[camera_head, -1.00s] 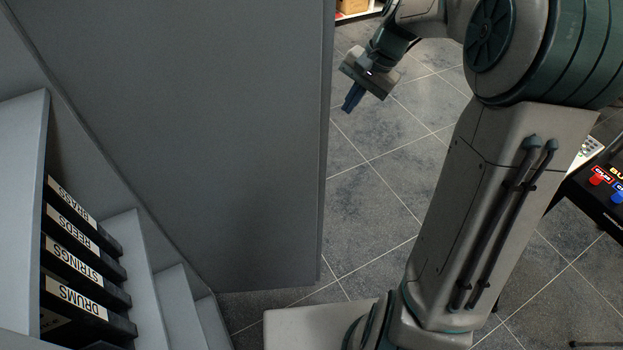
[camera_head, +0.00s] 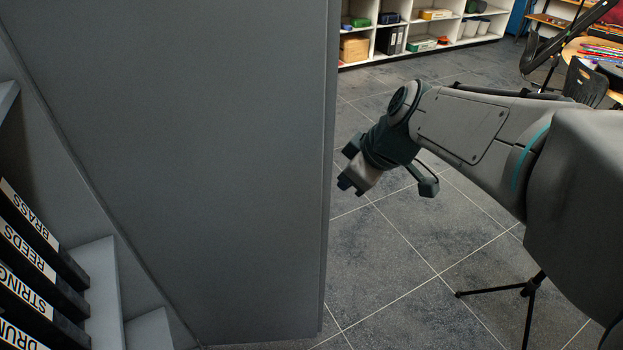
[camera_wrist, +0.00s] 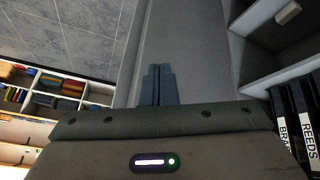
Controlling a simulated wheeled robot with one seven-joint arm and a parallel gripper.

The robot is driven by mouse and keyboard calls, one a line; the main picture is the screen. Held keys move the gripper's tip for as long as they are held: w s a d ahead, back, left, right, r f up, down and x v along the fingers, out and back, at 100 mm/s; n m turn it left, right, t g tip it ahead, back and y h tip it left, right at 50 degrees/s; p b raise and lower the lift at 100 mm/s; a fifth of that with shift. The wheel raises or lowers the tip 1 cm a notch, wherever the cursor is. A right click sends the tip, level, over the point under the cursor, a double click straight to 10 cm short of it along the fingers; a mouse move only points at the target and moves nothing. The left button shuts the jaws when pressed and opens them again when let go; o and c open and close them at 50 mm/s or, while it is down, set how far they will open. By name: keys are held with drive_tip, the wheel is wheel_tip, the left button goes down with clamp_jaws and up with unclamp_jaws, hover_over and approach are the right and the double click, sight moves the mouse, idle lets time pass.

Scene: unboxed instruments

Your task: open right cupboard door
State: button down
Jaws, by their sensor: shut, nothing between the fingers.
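The grey cupboard door (camera_head: 190,160) stands open and fills the left half of the head view, its free edge running down the picture's middle. Left of it is the cupboard's inside, with shelves and black binders (camera_head: 30,268). My gripper (camera_head: 346,184) is just right of the door's free edge in the head view, fingers shut and empty. In the wrist view my gripper (camera_wrist: 158,70) has its shut fingers in front of the grey door (camera_wrist: 190,50), with the shelves to the right. I cannot tell whether the fingers touch the door.
A white shelf unit (camera_head: 405,62) with boxes and bins stands along the back. A black chair (camera_head: 585,85) and a round table (camera_head: 600,48) are at the upper right. A black tripod leg (camera_head: 500,291) stands below my arm.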

wheel_tip(320, 180, down, 4)
drive_tip(key=s+a+n+b, duration=0.1)
drive_tip(key=n+b, duration=0.2)
drive_tip(key=n, duration=0.2)
drive_tip(key=n+y+b, duration=0.1)
approach(305, 206)
wheel_tip(305, 206, down, 4)
drive_tip(key=a, duration=0.2)
drive_tip(key=shift+w+t, duration=0.4)
drive_tip(key=shift+w, duration=0.3)
drive_tip(key=shift+w+f, duration=0.1)
